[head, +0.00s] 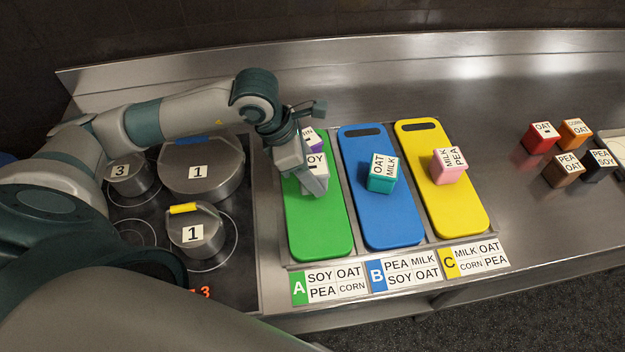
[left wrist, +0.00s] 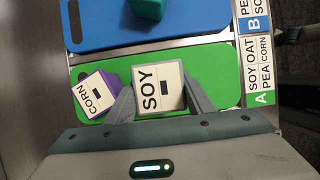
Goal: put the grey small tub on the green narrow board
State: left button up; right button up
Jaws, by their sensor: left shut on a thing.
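The green narrow board (head: 318,237) lies left of the blue and yellow boards; it also shows in the left wrist view (left wrist: 213,65). The small tub labelled SOY (left wrist: 158,86), which appears to be the grey one, is between the fingers of my left gripper (head: 312,182). That gripper is shut on it, over the upper middle of the green board. I cannot tell whether the tub touches the board. A purple tub labelled CORN (left wrist: 92,97) sits on the green board close beside it. My right gripper is not in view.
A teal tub (head: 381,180) is on the blue board (head: 390,228), a pink tub (head: 448,172) on the yellow board (head: 459,216). Lidded pots (head: 205,180) stand on the hob at left. Several tubs (head: 541,138) stand at right. The green board's near half is bare.

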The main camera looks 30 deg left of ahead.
pick_arm(q)
jog(key=shift+f+b, duration=0.4)
jog(key=shift+f, duration=1.15)
jog(key=shift+f, duration=0.15)
jog(key=o, duration=1.2)
